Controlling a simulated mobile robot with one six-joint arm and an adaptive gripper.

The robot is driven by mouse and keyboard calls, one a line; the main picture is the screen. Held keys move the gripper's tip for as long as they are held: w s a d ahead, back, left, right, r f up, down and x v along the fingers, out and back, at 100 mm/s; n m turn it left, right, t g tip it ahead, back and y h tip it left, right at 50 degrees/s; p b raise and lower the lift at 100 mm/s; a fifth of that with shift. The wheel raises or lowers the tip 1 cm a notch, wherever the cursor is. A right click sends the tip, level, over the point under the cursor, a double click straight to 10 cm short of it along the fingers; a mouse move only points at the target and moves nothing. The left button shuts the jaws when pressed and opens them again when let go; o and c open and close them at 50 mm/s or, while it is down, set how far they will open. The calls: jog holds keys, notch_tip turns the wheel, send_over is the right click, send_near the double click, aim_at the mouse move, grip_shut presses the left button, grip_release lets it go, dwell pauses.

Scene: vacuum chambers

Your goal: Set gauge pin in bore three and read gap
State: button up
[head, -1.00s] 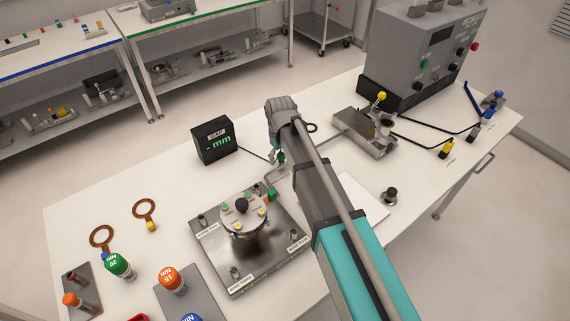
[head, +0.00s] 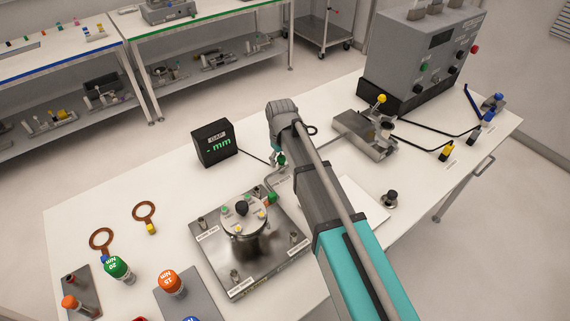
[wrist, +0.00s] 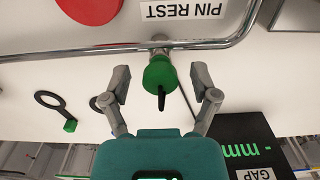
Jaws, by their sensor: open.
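The green-headed gauge pin (wrist: 160,74) stands at the wire pin rest (wrist: 125,50), by the PIN REST label (wrist: 178,10) in the wrist view. My gripper (wrist: 161,84) is open, with one finger on each side of the green head and visible space between. In the head view my gripper (head: 277,152) is mostly hidden by my own arm. The black gap display (head: 214,143) shows a dash and "mm"; it also shows in the wrist view (wrist: 243,150). The round chamber (head: 243,222), with a black knob on its lid, stands on a steel plate. I cannot tell which bore is three.
Torque drivers with green (head: 117,267) and orange (head: 170,281) caps stand at front left. Two copper rings (head: 102,239) lie nearby. A steel fixture (head: 367,133) and a grey control box (head: 420,60) with cables stand at back right. The left back of the table is clear.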

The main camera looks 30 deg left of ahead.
aim_at(281, 157)
dwell(0.4)
grip_shut()
jog(key=shift+r+p, duration=0.45)
jog(key=shift+r+p, duration=0.35)
jog(key=shift+r+p, duration=0.7)
jog(key=shift+r+p, duration=1.4)
jog(key=shift+r, duration=0.25)
